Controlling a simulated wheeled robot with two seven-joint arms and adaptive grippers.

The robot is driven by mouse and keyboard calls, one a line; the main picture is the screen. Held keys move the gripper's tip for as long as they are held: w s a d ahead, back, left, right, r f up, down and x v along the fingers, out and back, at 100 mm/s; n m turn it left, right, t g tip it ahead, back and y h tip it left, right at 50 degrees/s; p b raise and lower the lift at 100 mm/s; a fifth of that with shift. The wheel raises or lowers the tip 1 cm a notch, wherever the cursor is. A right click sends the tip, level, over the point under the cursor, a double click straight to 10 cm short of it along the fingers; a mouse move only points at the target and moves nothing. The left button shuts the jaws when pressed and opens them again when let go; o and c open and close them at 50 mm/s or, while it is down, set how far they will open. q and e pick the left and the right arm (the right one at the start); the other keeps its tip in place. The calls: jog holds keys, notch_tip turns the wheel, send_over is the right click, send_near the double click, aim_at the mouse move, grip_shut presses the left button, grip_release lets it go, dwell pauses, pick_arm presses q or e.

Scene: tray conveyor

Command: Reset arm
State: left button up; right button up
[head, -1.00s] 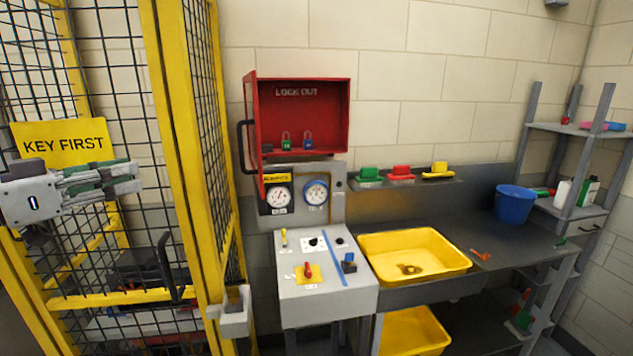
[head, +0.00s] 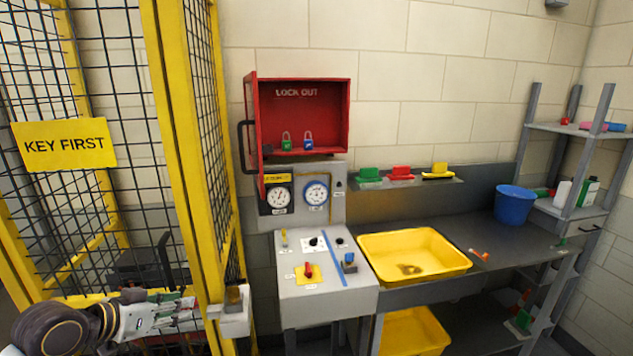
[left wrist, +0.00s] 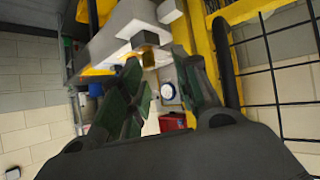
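My left gripper (head: 178,312) is low at the left of the head view, pointing right toward a small grey box (head: 235,322) on the yellow fence post. In the left wrist view its two green-padded fingers (left wrist: 163,78) stand apart with nothing held between them. A pale grey block (left wrist: 140,42) with a yellowish part shows beyond the fingertips. I cannot tell whether the gripper touches the box. My right gripper is in neither view.
The yellow mesh fence (head: 180,130) with a KEY FIRST sign (head: 64,145) is close to my left arm. A control console (head: 325,295) stands under an open red lockout cabinet (head: 335,115). A yellow tray (head: 415,250) and blue bucket (head: 514,205) sit on the bench.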

pick_arm(q)
jog(key=s+d+f+n+g+y, duration=0.1)
jog(key=s+d+f+g+y, duration=0.2)
jog(key=s+f, duration=0.75)
jog(key=s+d+f+n+g+y, duration=0.1)
jog(key=s+d+f+g, duration=0.45)
jog(key=f, duration=0.75)
jog(key=s+f, duration=0.2)
jog(key=f, duration=1.4)
jog(key=s+f, duration=0.3)
jog(key=f, duration=1.4)
jog(key=s+a+f, duration=0.2)
jog(key=s+f, duration=0.8)
jog(key=s, duration=0.1)
jog(key=s+a+f, duration=0.1)
jog(key=s+f, duration=0.8)
jog(key=s, duration=0.2)
jog(key=shift+a+f+g+y, duration=0.35)
jog(key=shift+a+y, duration=0.05)
jog(key=shift+s, duration=0.1)
